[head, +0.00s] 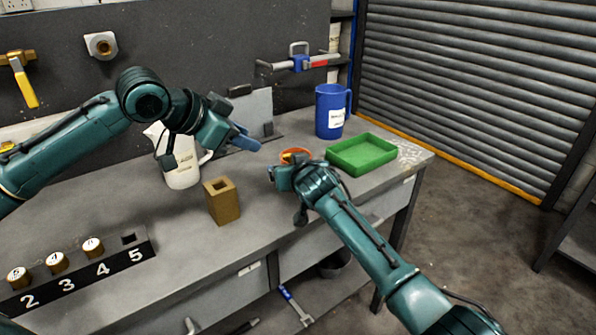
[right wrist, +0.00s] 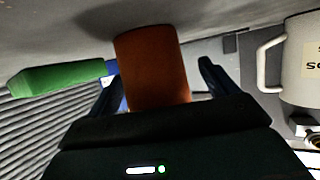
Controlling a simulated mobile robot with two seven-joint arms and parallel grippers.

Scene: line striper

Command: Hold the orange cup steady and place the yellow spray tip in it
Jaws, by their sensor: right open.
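The orange cup (head: 303,152) stands on the bench beside the green tray, partly hidden by my right gripper in the head view. In the right wrist view the cup (right wrist: 152,65) sits between the two fingers of my right gripper (right wrist: 158,85), which is open with gaps beside the cup. A small yellow patch (head: 287,157) shows at the cup's mouth; I cannot tell whether it is the spray tip. My left gripper (head: 245,141) is above the bench, left of and a little higher than the cup. Its fingers overlap, so their opening is unclear.
The green tray (head: 361,154) and blue jug (head: 331,111) stand right of and behind the cup. A white jug (head: 182,165) and brown block with a square hole (head: 222,201) are left. A numbered rack (head: 85,272) is at the front left.

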